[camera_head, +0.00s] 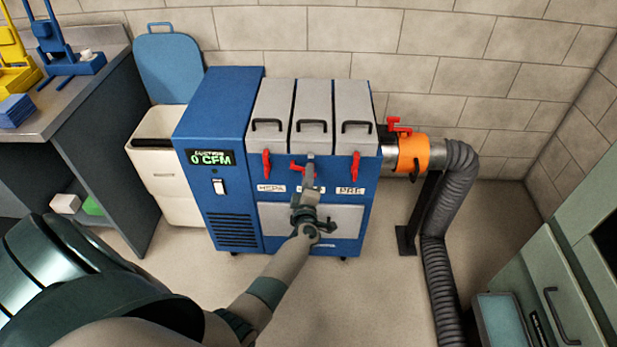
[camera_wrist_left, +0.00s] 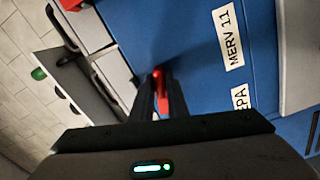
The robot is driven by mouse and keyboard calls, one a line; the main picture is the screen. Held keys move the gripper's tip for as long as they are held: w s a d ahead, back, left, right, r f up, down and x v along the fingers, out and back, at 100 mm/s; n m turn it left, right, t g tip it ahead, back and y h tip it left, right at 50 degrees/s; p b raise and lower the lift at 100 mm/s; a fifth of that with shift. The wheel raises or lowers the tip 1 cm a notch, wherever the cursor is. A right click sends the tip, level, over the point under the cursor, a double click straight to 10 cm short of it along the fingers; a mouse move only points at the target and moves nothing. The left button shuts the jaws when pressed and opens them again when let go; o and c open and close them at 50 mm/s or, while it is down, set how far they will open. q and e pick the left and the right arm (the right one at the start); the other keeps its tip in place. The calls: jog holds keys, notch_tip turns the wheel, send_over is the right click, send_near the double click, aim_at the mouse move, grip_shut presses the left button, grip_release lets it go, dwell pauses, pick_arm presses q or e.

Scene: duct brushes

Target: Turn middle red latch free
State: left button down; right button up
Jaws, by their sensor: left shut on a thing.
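The blue filter machine (camera_head: 220,130) stands against the wall, with three grey lids on its right part. The middle red latch (camera_head: 296,166) sits below the middle lid, and its red end points left, unlike the hanging left red latch (camera_head: 267,165) and right red latch (camera_head: 355,166). My left gripper (camera_head: 309,180) reaches up to the middle latch and covers part of it. In the left wrist view its fingers (camera_wrist_left: 155,92) are shut on the middle red latch (camera_wrist_left: 158,78), above the MERV 11 label (camera_wrist_left: 230,37). My right gripper is out of view.
An orange collar (camera_head: 413,154) with a red handle (camera_head: 399,127) joins the machine to a grey hose (camera_head: 459,175) on the right. A white bin (camera_head: 165,180) stands at left. A bench (camera_head: 95,85) is far left, a green cabinet (camera_head: 560,290) right.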

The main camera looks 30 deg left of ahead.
pick_arm(q)
jog(key=shift+s+f+n+b, duration=0.15)
jog(key=shift+n+b, duration=0.55)
jog(key=shift+n, duration=1)
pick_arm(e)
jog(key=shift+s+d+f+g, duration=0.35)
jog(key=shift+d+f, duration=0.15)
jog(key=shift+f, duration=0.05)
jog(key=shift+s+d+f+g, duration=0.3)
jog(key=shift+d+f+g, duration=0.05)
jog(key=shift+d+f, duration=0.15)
pick_arm(q)
jog(key=c, duration=1.8)
grip_release()
jog(key=shift+c, duration=0.2)
